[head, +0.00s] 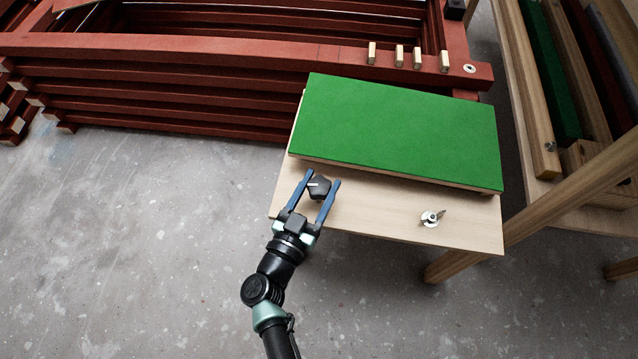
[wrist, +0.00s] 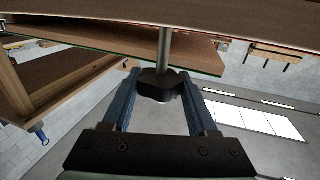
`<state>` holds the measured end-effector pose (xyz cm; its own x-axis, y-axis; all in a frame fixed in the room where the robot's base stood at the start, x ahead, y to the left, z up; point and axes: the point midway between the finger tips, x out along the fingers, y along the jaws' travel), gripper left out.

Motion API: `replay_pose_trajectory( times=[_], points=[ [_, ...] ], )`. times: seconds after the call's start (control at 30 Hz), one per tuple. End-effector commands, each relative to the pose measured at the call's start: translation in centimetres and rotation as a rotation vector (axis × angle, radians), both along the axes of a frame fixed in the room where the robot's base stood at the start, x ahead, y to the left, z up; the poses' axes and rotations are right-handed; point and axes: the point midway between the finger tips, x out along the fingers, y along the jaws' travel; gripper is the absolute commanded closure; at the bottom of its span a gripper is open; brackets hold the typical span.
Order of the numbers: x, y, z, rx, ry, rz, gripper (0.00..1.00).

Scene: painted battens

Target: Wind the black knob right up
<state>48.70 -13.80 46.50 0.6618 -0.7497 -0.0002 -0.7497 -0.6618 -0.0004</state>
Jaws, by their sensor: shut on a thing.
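The black knob (head: 319,187) stands on the bare front strip of the light wooden board (head: 375,205), near its left end. A white mark shows on the knob's top. In the wrist view the knob (wrist: 158,86) sits on a metal stem (wrist: 165,48) that runs to the wooden surface. My gripper (head: 323,180) reaches in from the front left, with one blue finger on each side of the knob. It is shut on the knob. In the wrist view the fingers flank the knob, and its far side is hidden.
A metal wing nut (head: 431,218) sits on the board to the right. A green panel (head: 398,130) covers the board's back part. Stacked red frames (head: 190,90) stand behind, with small wooden pegs (head: 399,56) on top. A wooden rack (head: 545,90) is at the right. Grey floor lies clear at left.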

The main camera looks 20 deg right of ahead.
Motion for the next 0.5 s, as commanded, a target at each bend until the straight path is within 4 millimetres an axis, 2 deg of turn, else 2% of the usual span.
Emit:
replay_pose_trajectory(
  times=[0.03,0.17,0.5],
  points=[
    [-0.06,0.00,-0.08,0.001,0.001,-0.001,0.36],
    [-0.04,0.00,-0.06,0.001,0.001,-0.001,0.12],
    [-0.16,0.20,0.01,0.001,0.000,0.001,0.11]
  ],
)
